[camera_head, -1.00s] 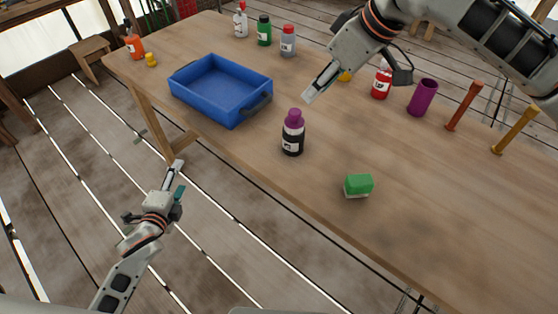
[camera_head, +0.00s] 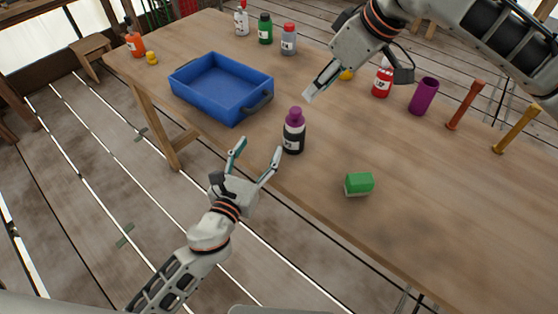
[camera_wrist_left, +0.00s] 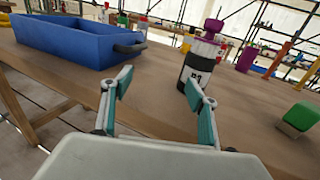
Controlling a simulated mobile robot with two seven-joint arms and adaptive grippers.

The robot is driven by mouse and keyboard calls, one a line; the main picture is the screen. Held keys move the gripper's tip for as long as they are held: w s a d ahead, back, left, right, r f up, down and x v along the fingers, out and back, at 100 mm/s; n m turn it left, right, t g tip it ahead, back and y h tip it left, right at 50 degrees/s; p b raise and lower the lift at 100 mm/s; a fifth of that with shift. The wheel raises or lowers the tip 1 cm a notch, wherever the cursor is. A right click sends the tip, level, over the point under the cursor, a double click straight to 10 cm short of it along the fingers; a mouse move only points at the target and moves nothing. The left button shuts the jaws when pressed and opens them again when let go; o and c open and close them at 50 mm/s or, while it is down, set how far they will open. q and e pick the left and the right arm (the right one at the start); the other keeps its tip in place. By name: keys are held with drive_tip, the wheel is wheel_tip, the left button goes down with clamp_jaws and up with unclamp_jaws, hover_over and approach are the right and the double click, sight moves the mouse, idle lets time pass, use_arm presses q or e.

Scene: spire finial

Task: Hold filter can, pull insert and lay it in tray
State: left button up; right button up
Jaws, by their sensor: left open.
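The filter can (camera_head: 293,141) is black with a white label and stands upright near the table's front edge; it also shows in the left wrist view (camera_wrist_left: 203,62). A purple insert (camera_head: 295,116) sticks out of its top. The blue tray (camera_head: 183,89) lies to the left of the can and farther back. My left gripper (camera_head: 259,147) is open and empty, at the table's front edge just left of the can. In the left wrist view its right finger overlaps the can's lower part. My right gripper (camera_head: 312,91) hangs above and behind the can, seen side-on.
A green and white block (camera_head: 358,184) lies right of the can. Several bottles stand along the back edge. A purple cup (camera_head: 423,96), a brown post (camera_head: 465,105) and a yellow post (camera_head: 515,129) stand at the right. The front right table area is clear.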

sight(290, 144)
use_arm(q)
drive_tip(key=shift+m+h, duration=0.4)
drive_tip(key=shift+h, duration=0.2)
drive_tip(key=s+d, duration=0.2)
drive_tip(key=d, duration=0.1)
drive_tip(key=s+d+r, duration=0.1)
drive_tip(key=d, duration=0.1)
drive_tip(key=shift+s, duration=0.25)
drive_tip(key=shift+d, duration=0.3)
drive_tip(key=shift+x, duration=3.8)
drive_tip(key=shift+f, duration=0.15)
drive_tip(key=c, duration=1.3)
drive_tip(key=shift+o, duration=0.2)
